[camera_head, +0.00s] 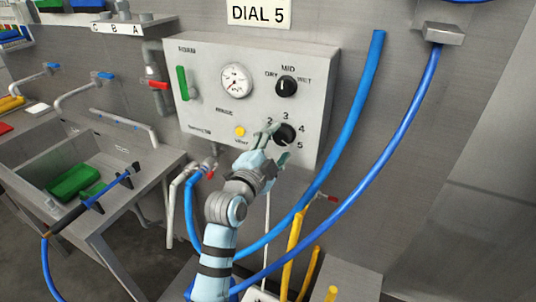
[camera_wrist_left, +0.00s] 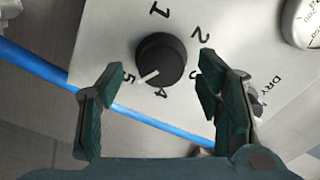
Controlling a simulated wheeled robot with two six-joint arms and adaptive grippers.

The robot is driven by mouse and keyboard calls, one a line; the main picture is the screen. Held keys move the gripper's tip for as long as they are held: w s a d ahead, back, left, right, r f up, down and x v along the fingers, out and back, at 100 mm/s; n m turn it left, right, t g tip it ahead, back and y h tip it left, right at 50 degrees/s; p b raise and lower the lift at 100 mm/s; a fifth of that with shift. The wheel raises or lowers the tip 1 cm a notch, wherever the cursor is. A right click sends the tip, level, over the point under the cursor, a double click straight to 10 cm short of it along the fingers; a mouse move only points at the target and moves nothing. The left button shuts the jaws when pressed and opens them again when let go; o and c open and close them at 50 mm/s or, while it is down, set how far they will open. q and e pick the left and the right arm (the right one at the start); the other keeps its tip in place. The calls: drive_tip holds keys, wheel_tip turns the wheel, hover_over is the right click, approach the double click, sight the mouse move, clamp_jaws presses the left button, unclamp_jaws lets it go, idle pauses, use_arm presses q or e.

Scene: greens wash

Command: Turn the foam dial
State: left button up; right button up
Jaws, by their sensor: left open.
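The numbered black dial (camera_head: 286,131) is on the lower right of the grey control panel, under a sign reading DIAL 5 (camera_head: 259,13). In the left wrist view, the dial (camera_wrist_left: 165,52) has a white pointer mark aimed between 4 and 5, nearer to 5. My left gripper (camera_head: 277,144) is at this dial. In the wrist view, the left gripper (camera_wrist_left: 160,66) is open, one finger on each side of the dial, with visible gaps. I cannot read which dial is labelled foam. My right gripper is not in view.
A second black knob (camera_head: 286,87) marked DRY, MID and WET sits just above. The panel (camera_head: 207,98) also carries a gauge (camera_head: 235,80), green lever (camera_head: 183,83) and yellow button (camera_head: 240,131). Blue hoses (camera_head: 345,150) hang right of the panel. A sink (camera_head: 150,165) stands left.

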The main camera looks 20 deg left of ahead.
use_arm(q)
drive_tip(key=s+a, duration=0.2)
drive_tip(key=s, duration=0.7)
drive_tip(key=shift+s, duration=0.35)
drive_tip(key=shift+w, duration=0.1)
